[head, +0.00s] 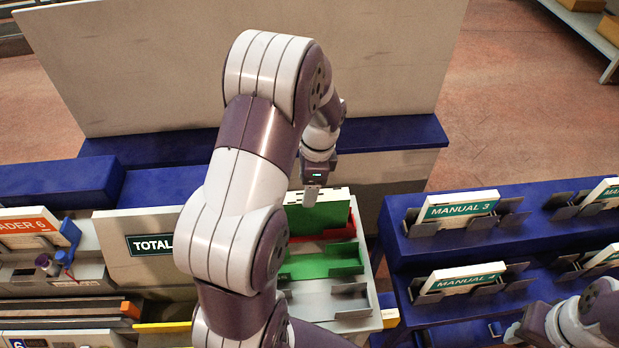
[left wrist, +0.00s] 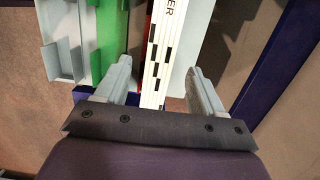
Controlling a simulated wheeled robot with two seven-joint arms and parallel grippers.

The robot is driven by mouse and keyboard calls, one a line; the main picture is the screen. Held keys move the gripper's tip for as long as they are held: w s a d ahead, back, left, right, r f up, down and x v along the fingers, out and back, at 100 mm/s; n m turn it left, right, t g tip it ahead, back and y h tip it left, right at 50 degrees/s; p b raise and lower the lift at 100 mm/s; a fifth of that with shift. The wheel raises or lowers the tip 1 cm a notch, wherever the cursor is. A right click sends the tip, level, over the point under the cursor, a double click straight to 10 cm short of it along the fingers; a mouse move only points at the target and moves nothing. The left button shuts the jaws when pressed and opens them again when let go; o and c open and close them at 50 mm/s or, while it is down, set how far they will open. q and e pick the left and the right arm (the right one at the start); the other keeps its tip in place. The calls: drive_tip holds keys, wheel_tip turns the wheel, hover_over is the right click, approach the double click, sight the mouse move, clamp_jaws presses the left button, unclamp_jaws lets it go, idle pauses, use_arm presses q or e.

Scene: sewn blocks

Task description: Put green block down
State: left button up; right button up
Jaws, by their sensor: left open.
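The green block (head: 325,213) has a green face and a pale top edge. It stands upright at the red lane of a pale tray (head: 368,262), behind the green lane (head: 320,262). My left gripper (head: 311,190) is just above its top edge. In the left wrist view the left gripper (left wrist: 160,88) is open, its fingers on either side of the block's white edge with black marks (left wrist: 160,50), with visible gaps. The block's lower part is hidden.
To the right, a blue stand (head: 400,255) holds white-and-green manuals (head: 458,206) in grey holders. To the left are a TOTAL panel (head: 150,244) and a READER 6 block (head: 28,226). A tall pale board (head: 150,70) stands behind. The grey lane (head: 320,300) looks empty.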

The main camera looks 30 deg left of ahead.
use_arm(q)
drive_tip(key=r, duration=0.2)
drive_tip(key=d+r, duration=0.1)
drive_tip(key=r, duration=0.1)
drive_tip(key=shift+d, duration=0.1)
drive_tip(key=s+d+n+t+h, duration=0.1)
drive_tip(key=s+d+n+t, duration=0.1)
drive_tip(key=s+d+n, duration=0.7)
drive_tip(key=d, duration=0.2)
drive_tip(key=shift+s+d+f+n+t, duration=0.15)
drive_tip(key=shift+d+n+t, duration=0.15)
drive_tip(key=shift+d+n, duration=0.1)
